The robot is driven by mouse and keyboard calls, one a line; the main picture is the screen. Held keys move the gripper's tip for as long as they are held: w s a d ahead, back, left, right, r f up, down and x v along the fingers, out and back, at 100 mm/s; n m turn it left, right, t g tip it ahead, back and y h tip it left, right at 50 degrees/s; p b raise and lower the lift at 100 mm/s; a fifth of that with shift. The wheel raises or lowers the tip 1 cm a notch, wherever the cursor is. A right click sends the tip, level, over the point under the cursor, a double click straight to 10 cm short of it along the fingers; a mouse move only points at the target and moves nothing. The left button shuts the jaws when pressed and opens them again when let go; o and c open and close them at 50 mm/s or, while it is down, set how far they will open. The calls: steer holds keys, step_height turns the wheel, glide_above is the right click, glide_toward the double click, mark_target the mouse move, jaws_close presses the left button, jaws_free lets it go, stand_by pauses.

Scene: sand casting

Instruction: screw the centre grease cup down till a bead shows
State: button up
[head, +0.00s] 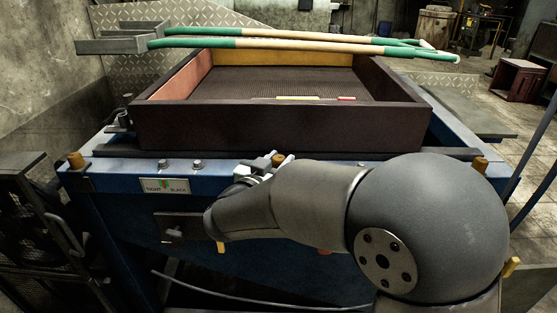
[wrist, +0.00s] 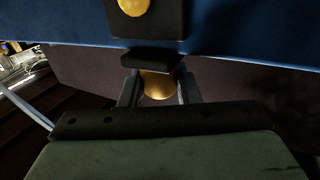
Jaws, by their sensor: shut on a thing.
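The centre grease cup (head: 278,160) is a small brass cap at the middle of the blue frame's front edge, partly hidden by my gripper (head: 262,168). In the wrist view the brass cup (wrist: 157,86) sits between the two dark fingers of my gripper (wrist: 160,88), which is shut on it. A dark block (wrist: 151,61) lies just beyond the cup. No grease bead can be made out; the cup's base is hidden. Similar brass cups stand at the left corner (head: 76,159) and right corner (head: 480,163) of the frame.
A dark open box (head: 285,128) stands on the blue frame (head: 120,178), with green-and-tan handled bars (head: 290,43) lying across it. A small label plate (head: 165,186) and bolts are left of my gripper. Another brass dome (wrist: 133,6) shows at the wrist view's top.

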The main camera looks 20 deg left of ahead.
steer(key=shift+r, duration=0.15)
steer(key=o, duration=1)
steer(key=shift+w, duration=0.1)
steer(key=shift+c, duration=0.2)
steer(key=s+a, duration=0.3)
steer(key=s, duration=1.4)
steer(key=shift+s+a, duration=0.1)
